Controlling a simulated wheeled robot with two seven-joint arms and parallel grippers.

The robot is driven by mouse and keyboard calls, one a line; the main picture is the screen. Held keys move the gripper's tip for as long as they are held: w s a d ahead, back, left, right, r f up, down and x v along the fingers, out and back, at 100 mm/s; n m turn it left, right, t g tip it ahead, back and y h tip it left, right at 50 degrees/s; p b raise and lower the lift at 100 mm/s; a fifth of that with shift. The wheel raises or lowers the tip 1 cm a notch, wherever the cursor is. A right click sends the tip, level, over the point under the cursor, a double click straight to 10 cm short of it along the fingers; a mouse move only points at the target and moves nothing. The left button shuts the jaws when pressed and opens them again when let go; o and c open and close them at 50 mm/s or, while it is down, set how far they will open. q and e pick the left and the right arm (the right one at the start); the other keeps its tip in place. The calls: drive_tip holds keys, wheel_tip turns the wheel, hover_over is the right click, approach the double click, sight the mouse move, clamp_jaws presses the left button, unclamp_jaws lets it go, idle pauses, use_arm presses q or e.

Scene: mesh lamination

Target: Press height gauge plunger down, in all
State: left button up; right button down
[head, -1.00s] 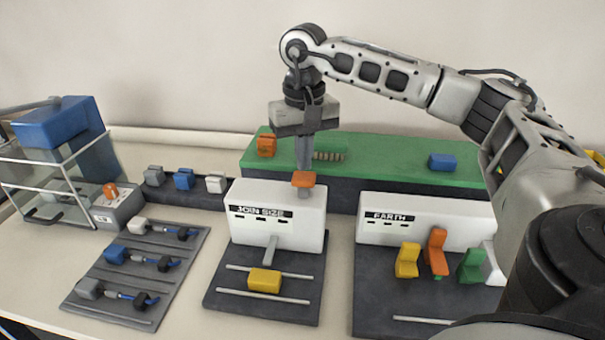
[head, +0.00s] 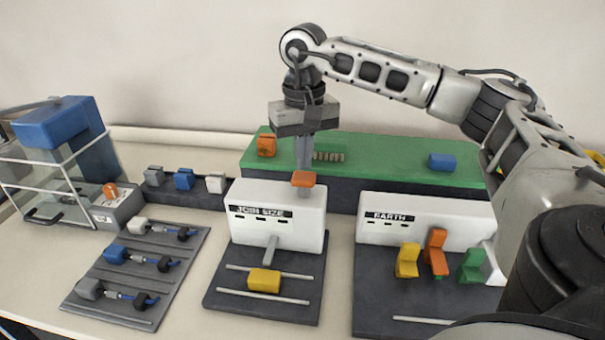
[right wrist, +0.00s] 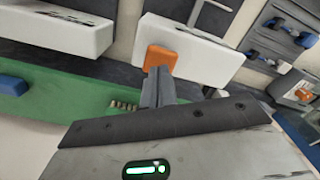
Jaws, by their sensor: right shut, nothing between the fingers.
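The height gauge appears to be the white block labelled "JOIN SIZE" (head: 275,218), with an orange plunger cap (head: 304,179) at its top right edge. My right gripper (head: 304,166) points straight down with its fingers shut and empty, its tips at the top of the orange cap. In the right wrist view the fingertips (right wrist: 158,72) meet the orange cap (right wrist: 160,58); whether they press on it I cannot tell. A yellow block (head: 264,280) sits on the dark base in front of the gauge. My left gripper is not in view.
A green board (head: 380,170) with orange and blue blocks lies behind. A white block labelled "EARTH" (head: 425,212) stands at right with coloured pieces before it. A dark tray (head: 130,285) with several tools and a clear-sided box (head: 60,180) are at left.

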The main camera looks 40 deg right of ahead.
sight(304, 176)
drive_tip(key=shift+f+b, duration=0.8)
drive_tip(key=shift+f, duration=0.4)
drive_tip(key=shift+r, duration=0.2)
drive_tip(key=shift+f+b, duration=0.85)
drive_tip(key=shift+f, duration=0.65)
